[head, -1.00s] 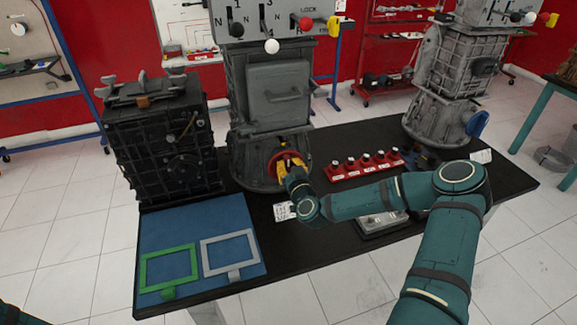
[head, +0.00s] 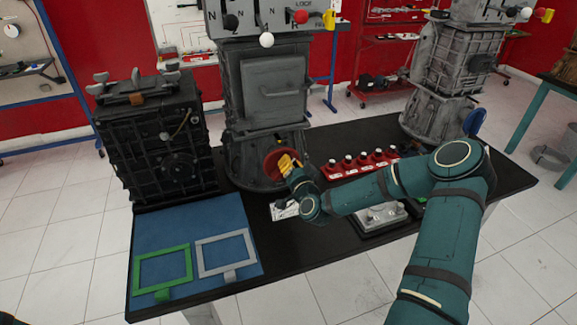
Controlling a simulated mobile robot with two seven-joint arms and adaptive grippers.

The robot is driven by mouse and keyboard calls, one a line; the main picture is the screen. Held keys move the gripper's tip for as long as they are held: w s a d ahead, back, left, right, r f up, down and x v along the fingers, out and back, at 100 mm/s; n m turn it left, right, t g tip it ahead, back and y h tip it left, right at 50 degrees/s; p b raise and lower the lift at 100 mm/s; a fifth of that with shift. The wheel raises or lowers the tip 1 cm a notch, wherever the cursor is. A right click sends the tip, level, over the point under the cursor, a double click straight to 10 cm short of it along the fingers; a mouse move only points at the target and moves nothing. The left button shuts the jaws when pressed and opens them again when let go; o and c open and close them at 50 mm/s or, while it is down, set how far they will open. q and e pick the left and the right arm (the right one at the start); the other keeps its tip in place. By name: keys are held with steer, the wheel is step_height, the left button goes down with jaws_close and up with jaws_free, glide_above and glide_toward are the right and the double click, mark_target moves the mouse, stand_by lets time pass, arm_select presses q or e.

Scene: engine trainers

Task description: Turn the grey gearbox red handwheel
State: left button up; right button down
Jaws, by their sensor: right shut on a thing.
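The grey gearbox (head: 270,90) stands upright at the back middle of the black table in the head view. Its red handwheel (head: 272,165) sits low on its front face, partly hidden by my gripper. My right gripper (head: 287,163), with yellow fingers, is at the right part of the handwheel and is shut on it. My right arm reaches in from the lower right. My left gripper is not in view.
A black gearbox (head: 158,140) stands left of the grey one. A blue mat (head: 205,213) holds a green frame (head: 163,269) and a grey frame (head: 226,251). Another grey gearbox (head: 450,70) stands farther right.

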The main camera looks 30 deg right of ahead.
steer(key=m, duration=0.2)
steer(key=m+b, duration=0.1)
steer(key=m, duration=0.1)
steer(key=d+f+m, duration=0.1)
steer(key=m, duration=0.1)
steer(key=shift+f+m+b, duration=0.1)
steer(key=shift+m+b, duration=0.2)
steer(key=shift+b, duration=0.05)
steer(key=m, duration=0.3)
steer(key=f+m+b, duration=0.1)
steer(key=m, duration=0.1)
steer(key=shift+a+m, duration=0.1)
steer(key=shift+m, duration=0.3)
steer(key=c, duration=0.9)
jaws_free()
steer(key=shift+f, duration=0.1)
steer(key=v, duration=1.2)
steer(key=shift+s+f, duration=0.1)
